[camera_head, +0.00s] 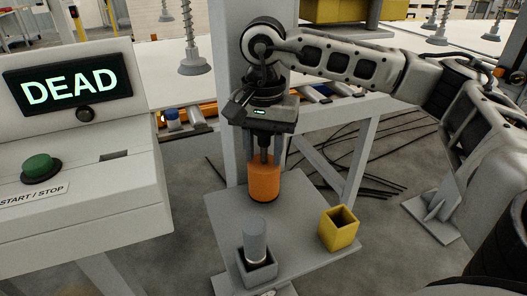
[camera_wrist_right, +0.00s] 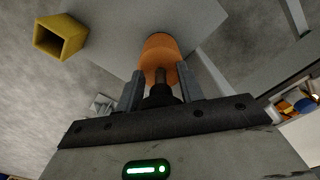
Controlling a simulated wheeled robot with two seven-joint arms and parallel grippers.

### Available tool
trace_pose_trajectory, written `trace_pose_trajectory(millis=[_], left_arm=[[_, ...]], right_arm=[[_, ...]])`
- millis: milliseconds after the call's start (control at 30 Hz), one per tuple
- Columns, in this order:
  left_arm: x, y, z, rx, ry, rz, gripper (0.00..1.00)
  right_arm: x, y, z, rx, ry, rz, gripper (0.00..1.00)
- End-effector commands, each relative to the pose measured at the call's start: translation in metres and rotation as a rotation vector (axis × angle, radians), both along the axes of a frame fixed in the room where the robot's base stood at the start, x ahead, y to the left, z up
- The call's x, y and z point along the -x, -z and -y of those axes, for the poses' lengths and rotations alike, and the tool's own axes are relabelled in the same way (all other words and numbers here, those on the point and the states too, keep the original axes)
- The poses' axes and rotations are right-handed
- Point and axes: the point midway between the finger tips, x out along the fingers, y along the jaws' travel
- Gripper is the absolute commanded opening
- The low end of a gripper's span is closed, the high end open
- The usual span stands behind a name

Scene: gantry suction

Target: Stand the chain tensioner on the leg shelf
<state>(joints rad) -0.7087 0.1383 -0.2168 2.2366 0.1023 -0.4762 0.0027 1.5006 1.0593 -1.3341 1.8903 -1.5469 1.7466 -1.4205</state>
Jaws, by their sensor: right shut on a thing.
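The chain tensioner appears to be the orange cylinder (camera_head: 264,184) with a dark stem on top. It is upright over the back part of the grey leg shelf (camera_head: 300,215); I cannot tell whether its base touches the shelf. My right gripper (camera_head: 264,150) points down and is shut on its stem. In the right wrist view, the fingers of the right gripper (camera_wrist_right: 159,88) stand on both sides of the stem, with the orange body (camera_wrist_right: 159,50) beyond them. My left gripper is not in view.
On the shelf's front part, a grey cylinder (camera_head: 255,240) stands in a grey square holder (camera_head: 257,268). An empty yellow square holder (camera_head: 338,230) stands at the right. A control console (camera_head: 75,150) with a DEAD display and green button is at the left. Dark cables lie on the floor.

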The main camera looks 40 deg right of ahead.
Motion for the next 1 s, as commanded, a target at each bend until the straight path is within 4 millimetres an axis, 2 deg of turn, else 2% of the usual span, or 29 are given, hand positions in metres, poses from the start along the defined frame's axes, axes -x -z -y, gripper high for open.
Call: trace_pose_trajectory(millis=[100, 467, 500, 567, 600, 833, 1000], left_arm=[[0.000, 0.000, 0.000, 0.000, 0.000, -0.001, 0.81], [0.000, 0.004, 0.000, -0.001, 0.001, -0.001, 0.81], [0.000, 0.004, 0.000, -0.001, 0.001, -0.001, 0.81], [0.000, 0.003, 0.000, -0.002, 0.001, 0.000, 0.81], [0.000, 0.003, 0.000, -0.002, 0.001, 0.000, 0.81], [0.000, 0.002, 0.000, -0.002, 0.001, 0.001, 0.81], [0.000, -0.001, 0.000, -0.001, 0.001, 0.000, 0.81]], right_arm=[[0.000, 0.008, 0.000, -0.002, 0.001, 0.004, 0.00], [0.000, 0.012, 0.000, -0.002, 0.001, 0.004, 0.00], [0.000, 0.013, 0.000, -0.001, 0.000, 0.002, 0.40], [0.000, 0.012, 0.000, -0.001, 0.000, 0.002, 0.57], [0.000, 0.012, 0.000, -0.001, 0.000, 0.002, 0.59], [0.000, 0.012, 0.000, -0.001, 0.000, 0.002, 0.59], [0.000, 0.001, 0.000, -0.002, 0.001, 0.004, 0.59]])
